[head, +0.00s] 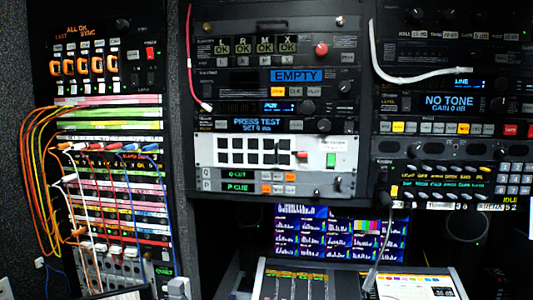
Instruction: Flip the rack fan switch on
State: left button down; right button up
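No rack fan switch can be identified by a readable label. A small red switch (151,52) sits at the upper right of the left rack, beside a row of orange levers (84,66). A green-lit rocker-like part (331,159) sits at the right of a white panel (206,149) in the middle rack. I cannot tell from the picture which of these is the fan switch, or the position of either. Neither of my grippers can be made out in the head view.
Orange, white, red and blue patch cables hang before the left patch bay (110,127). A red-and-white cable (190,70) and a white cable (410,78) cross the racks. A mixing console (345,283), a monitor (300,225) and a thin dark stalk (383,240) occupy the lower right.

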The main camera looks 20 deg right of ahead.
aim_at(331, 158)
jog(key=z, duration=1.25)
